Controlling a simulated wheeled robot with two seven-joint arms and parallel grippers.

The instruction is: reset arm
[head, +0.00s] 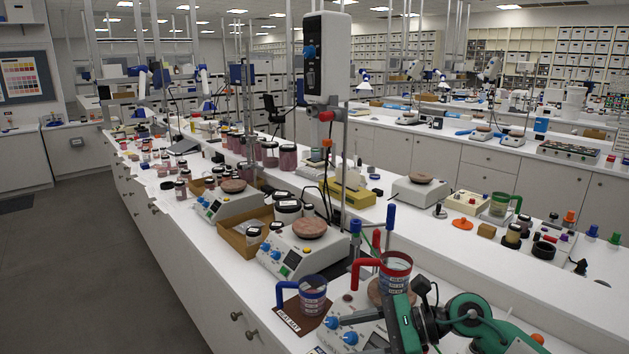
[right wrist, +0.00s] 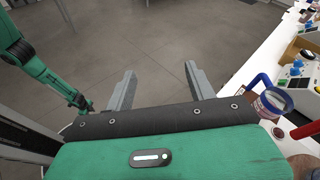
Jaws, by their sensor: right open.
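My right gripper (right wrist: 160,86) is open in the right wrist view, with its two grey fingers apart and nothing between them. Bare floor shows beyond the fingers. In the head view, green and black parts of my right arm come in at the bottom right, in front of the nearest hotplate; the fingers cannot be made out there. In the right wrist view, my other green arm hangs at the left, and its far end (right wrist: 80,104) is too small to show its jaws.
A blue-handled mug (head: 313,296) stands on a brown heat mat (head: 291,318). A red-handled mug (head: 396,275) stands close behind my right arm. Hotplates, jars and a cardboard tray (head: 236,243) crowd the white bench. The floor (head: 85,270) to the left is clear.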

